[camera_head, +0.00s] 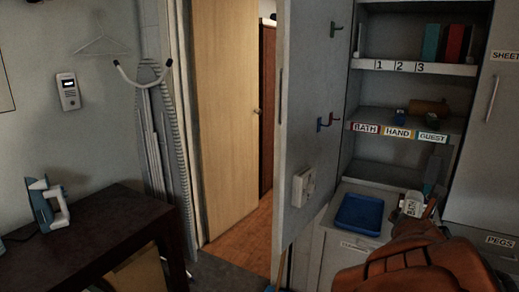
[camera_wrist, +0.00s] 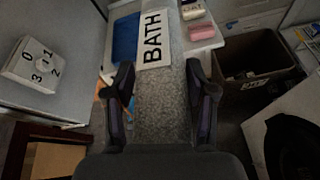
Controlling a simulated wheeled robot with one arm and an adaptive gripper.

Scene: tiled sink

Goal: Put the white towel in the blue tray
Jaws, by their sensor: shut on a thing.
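A white piece lettered "BATH", which I take for the white towel (camera_head: 412,207), is at my gripper (camera_head: 431,195) in the head view. In the wrist view the towel (camera_wrist: 153,42) shows between and just beyond the fingertips of my gripper (camera_wrist: 158,75). The fingers stand well apart, shut on the towel; the exact contact is hard to see. The blue tray (camera_head: 360,214) lies on the pale counter, left of my gripper, and looks empty. Part of the tray also shows in the wrist view (camera_wrist: 125,40), left of the towel. My arm hides the counter's right side.
The open cabinet door (camera_head: 305,120) with hooks stands left of the tray. Shelves labelled "BATH", "HAND" and "GUEST" (camera_head: 398,133) are above the counter. In the wrist view, pink (camera_wrist: 201,33) and yellowish pieces lie right of the towel, with a brown bin (camera_wrist: 240,92) lower right.

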